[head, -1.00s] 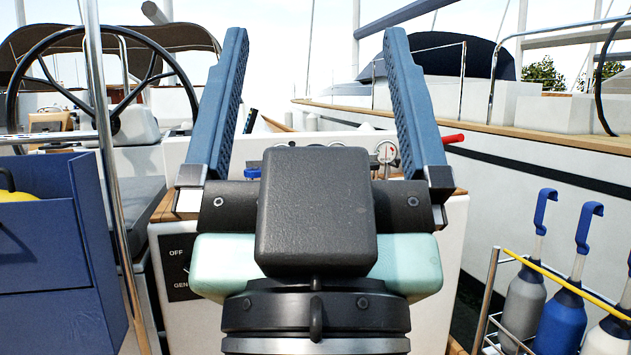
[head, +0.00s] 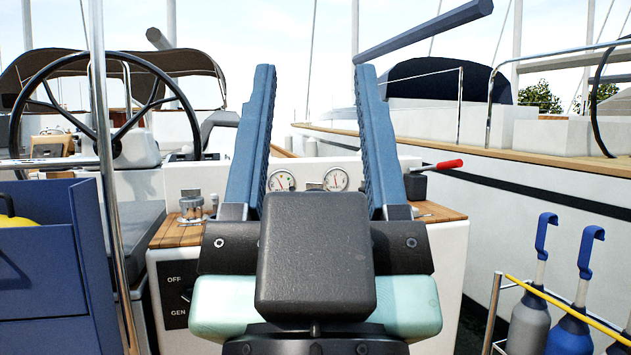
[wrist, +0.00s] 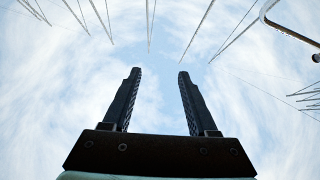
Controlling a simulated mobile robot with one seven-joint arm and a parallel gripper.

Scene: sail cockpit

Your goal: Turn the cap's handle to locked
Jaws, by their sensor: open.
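My gripper (head: 315,95) is open and empty in the middle of the head view, its two blue fingers pointing up in front of a white console (head: 435,265). A red-handled lever (head: 448,164) sticks out to the right of the fingers. No cap handle can be clearly made out; my gripper hides part of the console top.
A rotary switch panel (head: 176,296) marked OFF and GEN is on the console front. Two gauges (head: 335,179) show behind the fingers. A steering wheel (head: 95,110), steel post (head: 108,180) and blue box (head: 50,260) stand left.

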